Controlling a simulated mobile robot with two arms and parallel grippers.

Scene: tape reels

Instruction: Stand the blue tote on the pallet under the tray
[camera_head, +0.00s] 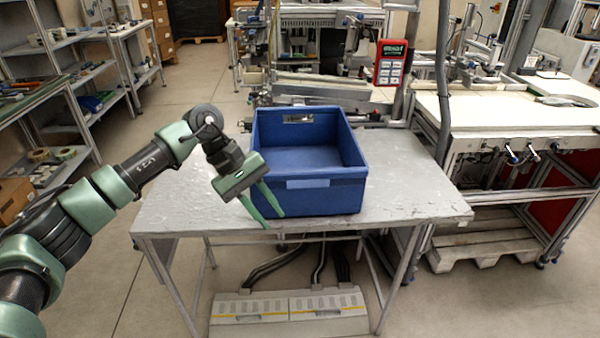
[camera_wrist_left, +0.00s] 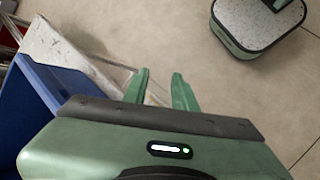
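The blue tote (camera_head: 310,160) stands upright and looks empty on a grey worn table (camera_head: 410,195). It also shows at the left edge of the left wrist view (camera_wrist_left: 22,120). A wooden pallet (camera_head: 480,250) lies on the floor at the right, under a workbench with a pale top (camera_head: 500,112). I make out no separate tray. My right gripper is out of view.
A grey floor unit (camera_head: 290,305) with dark cables sits under the table. A red panel (camera_head: 392,62) stands on a post behind it. Shelves (camera_head: 60,100) stand at the left. The floor (camera_head: 150,280) at the front left is clear.

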